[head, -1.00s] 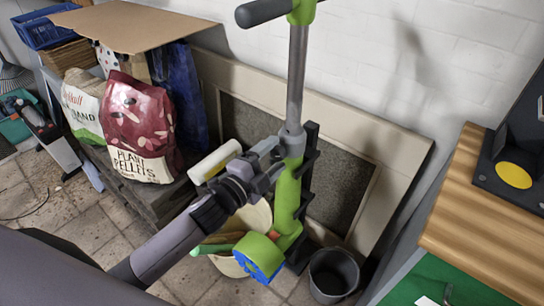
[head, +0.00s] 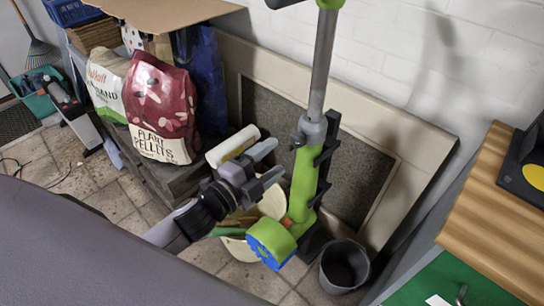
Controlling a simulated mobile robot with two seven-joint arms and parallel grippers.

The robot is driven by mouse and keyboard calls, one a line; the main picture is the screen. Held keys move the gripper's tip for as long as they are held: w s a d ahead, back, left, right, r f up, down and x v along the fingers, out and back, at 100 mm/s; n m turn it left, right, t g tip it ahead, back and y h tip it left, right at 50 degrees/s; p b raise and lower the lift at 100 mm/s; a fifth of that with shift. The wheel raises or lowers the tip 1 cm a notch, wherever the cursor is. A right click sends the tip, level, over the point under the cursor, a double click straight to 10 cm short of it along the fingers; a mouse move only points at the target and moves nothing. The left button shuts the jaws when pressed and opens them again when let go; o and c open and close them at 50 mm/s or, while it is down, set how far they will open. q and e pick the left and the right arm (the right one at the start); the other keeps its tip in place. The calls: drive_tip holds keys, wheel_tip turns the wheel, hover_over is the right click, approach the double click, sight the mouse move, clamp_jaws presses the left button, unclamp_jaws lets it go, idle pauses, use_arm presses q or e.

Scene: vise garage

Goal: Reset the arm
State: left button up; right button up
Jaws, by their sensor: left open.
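My left arm comes in from the lower left, and my left gripper (head: 268,165) is open and empty. Its fingers point right, toward the green long-handled tool (head: 303,185), with a gap between them and the tool. The tool stands upright against a black stand (head: 326,150), with a grey pole and a green and blue head at the bottom. My right gripper is not in view.
A dark bucket (head: 344,267) stands right of the tool. Bags of plant pellets (head: 160,105) are at left, and a wooden workbench (head: 490,215) is at right.

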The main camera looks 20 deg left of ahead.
use_arm(q)
drive_tip(key=s+a+f+n+g+y+p, duration=0.1)
drive_tip(key=s+f+n+g+y+p, duration=0.2)
drive_tip(key=s+f+n, duration=1.2)
drive_tip(key=s+n+g, duration=0.1)
drive_tip(key=g, duration=0.2)
drive_tip(key=shift+s+a+y, duration=0.25)
drive_tip(key=shift+s+y, duration=0.1)
drive_tip(key=shift+y, duration=0.05)
